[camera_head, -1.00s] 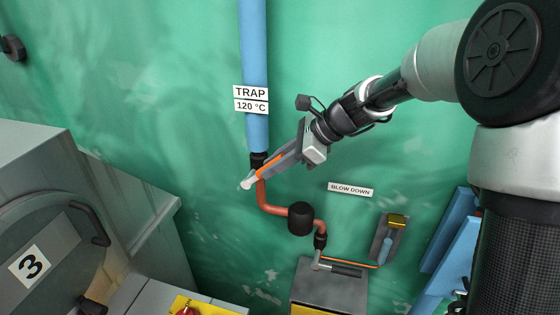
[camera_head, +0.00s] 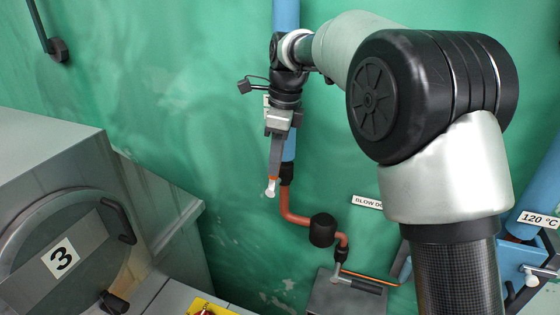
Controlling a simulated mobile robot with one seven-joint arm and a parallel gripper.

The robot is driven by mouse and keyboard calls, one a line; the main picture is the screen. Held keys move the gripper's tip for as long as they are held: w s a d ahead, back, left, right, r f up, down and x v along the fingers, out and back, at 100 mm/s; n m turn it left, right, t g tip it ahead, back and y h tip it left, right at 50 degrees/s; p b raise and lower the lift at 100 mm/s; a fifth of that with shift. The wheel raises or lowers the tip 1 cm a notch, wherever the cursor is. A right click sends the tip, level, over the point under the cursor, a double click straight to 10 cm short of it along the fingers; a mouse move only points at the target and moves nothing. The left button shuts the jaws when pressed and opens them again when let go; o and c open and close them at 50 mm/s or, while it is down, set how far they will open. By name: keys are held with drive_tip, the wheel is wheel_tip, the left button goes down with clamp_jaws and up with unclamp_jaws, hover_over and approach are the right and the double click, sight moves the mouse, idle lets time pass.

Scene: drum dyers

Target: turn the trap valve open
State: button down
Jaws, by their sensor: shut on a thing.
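The blue trap pipe (camera_head: 285,16) runs down the green wall into a dark fitting (camera_head: 287,173), with a copper pipe below. My gripper (camera_head: 272,184) points almost straight down, in front of and just left of that fitting. It is shut, with a narrow strip of orange showing at its fingers and a pale tip below. The orange part looks like the trap valve's handle (camera_head: 273,178), lying nearly in line with the pipe. The fingers hide most of the handle, and its pivot is not clear. My wrist covers the trap sign almost fully.
Below right are a black trap body (camera_head: 322,230) and a grey box (camera_head: 340,296) under a black-gripped lever (camera_head: 362,285). A grey drum machine marked 3 (camera_head: 62,258) stands at left. Blue equipment (camera_head: 508,262) is at right, partly behind my arm.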

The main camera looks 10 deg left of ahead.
drive_tip(key=shift+a, duration=0.1)
idle(0.3)
drive_tip(key=c, duration=1.6)
unclamp_jaws()
drive_tip(key=r, duration=0.5)
drive_tip(key=d+r, duration=0.1)
drive_tip(key=r, duration=0.5)
drive_tip(key=d+r, duration=0.1)
drive_tip(key=r, duration=0.5)
drive_tip(key=shift+s+r, duration=0.15)
